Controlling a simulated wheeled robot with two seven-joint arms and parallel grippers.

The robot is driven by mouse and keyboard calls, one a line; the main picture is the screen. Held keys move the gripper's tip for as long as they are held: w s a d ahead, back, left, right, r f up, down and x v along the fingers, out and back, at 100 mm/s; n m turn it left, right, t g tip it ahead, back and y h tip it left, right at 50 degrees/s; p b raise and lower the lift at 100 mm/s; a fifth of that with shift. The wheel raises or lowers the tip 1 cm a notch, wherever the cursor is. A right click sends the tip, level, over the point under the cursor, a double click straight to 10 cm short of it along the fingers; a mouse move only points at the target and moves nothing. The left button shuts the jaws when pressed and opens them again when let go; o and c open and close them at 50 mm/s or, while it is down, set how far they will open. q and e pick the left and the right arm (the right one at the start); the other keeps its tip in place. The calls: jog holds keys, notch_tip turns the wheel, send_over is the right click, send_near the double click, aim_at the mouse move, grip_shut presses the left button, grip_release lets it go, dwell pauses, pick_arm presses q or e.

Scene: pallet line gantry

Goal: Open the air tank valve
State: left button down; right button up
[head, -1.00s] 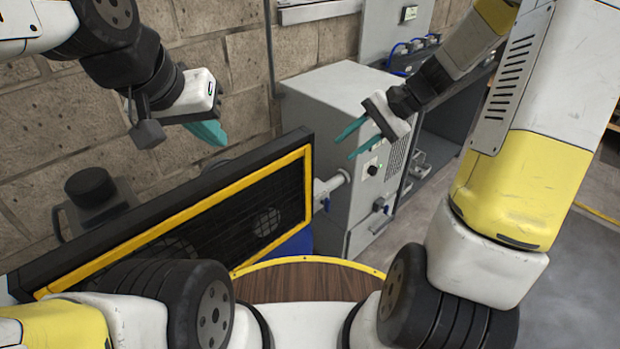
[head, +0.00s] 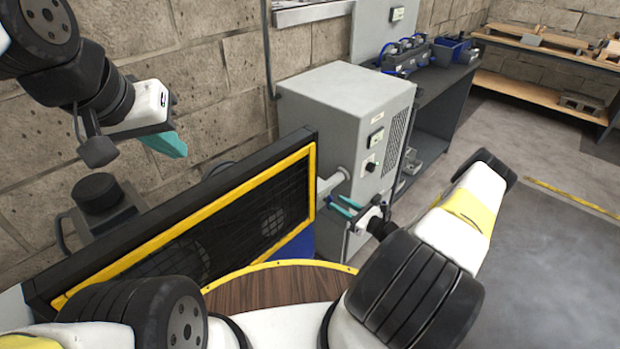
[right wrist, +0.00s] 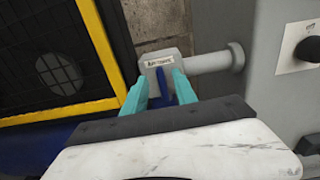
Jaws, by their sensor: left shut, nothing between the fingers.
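The air tank valve (right wrist: 160,66) is a pale grey body with a small, blurred label on a stub pipe; in the head view the valve (head: 332,182) sits beside the grey cabinet. Its blue handle (right wrist: 161,88) hangs below the body. My right gripper (head: 338,206) is at the valve with teal fingers apart. In the right wrist view the fingers of this gripper (right wrist: 160,76) stand on either side of the handle; I cannot tell whether either touches it. My left gripper (head: 172,148) is shut and empty, raised at the left before the wall.
A black mesh panel with a yellow frame (head: 312,190) stands close left of the valve. The grey cabinet (head: 335,110) with a dark knob is right behind it. A round wooden top with a yellow rim (head: 270,286) is below. Open floor (head: 540,240) lies to the right.

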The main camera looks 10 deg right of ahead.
aim_at(328, 198)
jog(key=x, duration=0.7)
jog(key=shift+w+a+f, duration=0.2)
jog(key=shift+w+f, duration=0.1)
jog(key=shift+w, duration=0.05)
grip_shut()
